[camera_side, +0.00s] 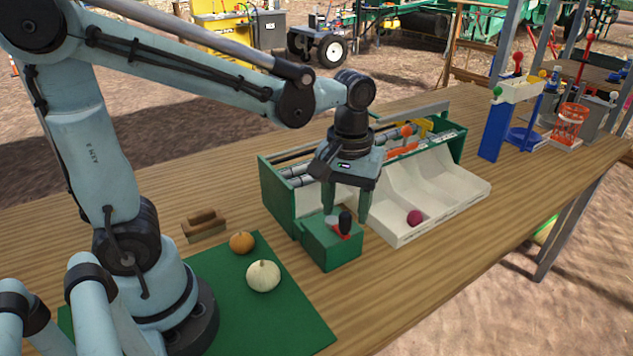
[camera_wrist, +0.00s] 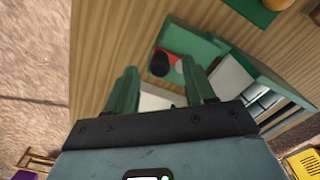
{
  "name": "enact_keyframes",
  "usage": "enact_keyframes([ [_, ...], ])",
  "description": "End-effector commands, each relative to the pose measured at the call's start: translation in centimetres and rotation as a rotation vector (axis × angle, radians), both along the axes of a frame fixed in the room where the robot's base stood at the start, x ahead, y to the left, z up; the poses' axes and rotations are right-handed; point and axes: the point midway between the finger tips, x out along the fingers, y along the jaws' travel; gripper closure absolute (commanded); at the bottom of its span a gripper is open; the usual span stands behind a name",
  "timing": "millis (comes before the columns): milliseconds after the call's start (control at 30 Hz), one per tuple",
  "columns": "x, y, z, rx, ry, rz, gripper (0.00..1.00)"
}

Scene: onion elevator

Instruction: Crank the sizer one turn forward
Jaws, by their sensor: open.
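The sizer (camera_side: 272,205) is a green box with rollers along its top and white sloping chutes (camera_side: 442,198) at its front. A green block (camera_side: 333,255) at its near end carries the crank, with a red arm (camera_side: 336,232) and a black knob (camera_side: 345,221). My gripper (camera_side: 346,213) is open and points down above the crank, a finger on either side of the knob. In the wrist view the knob (camera_wrist: 159,66) shows between and beyond my gripper's fingers (camera_wrist: 161,72). I cannot tell whether a finger touches it.
A dark red onion (camera_side: 414,218) lies in a chute. Blue stands (camera_side: 497,125) and a red basket (camera_side: 570,118) stand far right.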

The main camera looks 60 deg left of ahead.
Motion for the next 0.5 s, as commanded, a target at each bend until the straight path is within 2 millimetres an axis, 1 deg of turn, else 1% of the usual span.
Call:
enact_keyframes([
  [500,0.0,0.0,3.7,0.0,0.0,0.0,0.46],
])
